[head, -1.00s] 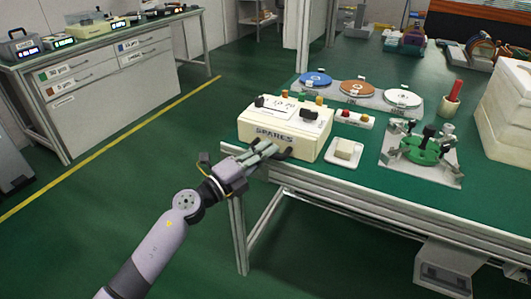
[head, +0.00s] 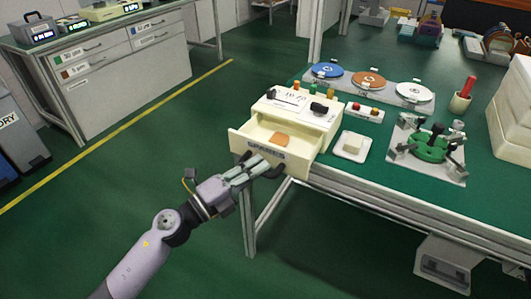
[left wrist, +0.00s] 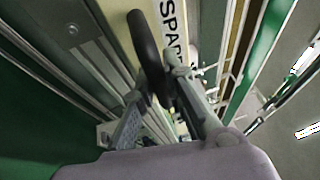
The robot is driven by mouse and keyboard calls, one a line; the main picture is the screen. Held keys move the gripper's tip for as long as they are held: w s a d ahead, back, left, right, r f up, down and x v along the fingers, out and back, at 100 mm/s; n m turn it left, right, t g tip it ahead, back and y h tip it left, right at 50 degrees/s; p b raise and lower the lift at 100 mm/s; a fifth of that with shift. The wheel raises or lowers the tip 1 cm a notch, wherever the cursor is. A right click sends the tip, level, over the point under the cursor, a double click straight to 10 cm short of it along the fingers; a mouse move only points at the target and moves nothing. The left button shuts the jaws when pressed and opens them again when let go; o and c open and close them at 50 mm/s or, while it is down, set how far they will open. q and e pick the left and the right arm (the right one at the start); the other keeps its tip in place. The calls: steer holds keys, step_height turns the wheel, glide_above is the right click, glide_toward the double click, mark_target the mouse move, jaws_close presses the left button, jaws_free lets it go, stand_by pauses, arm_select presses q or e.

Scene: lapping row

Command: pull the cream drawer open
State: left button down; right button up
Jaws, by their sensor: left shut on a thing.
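The cream drawer (head: 262,147) is pulled out of its cream box (head: 308,118) on the green-topped table. Its front panel carries the word SPARES, and an orange-brown piece (head: 280,139) lies inside. The handle is partly hidden by the fingers. My right gripper is not in view.
A white dish with a pale block (head: 351,146) stands right of the box. A plate with a green fixture (head: 428,148) is further right. Blue, brown and white discs (head: 368,81) lie behind. The floor before the drawer is clear apart from my arm.

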arm_select(q)
steer(key=shift+s+a+f, duration=0.1)
steer(key=shift+s+a, duration=0.05)
steer(key=shift+s, duration=0.1)
steer(key=c, duration=1.9)
jaws_free()
steer(key=v, duration=1.2)
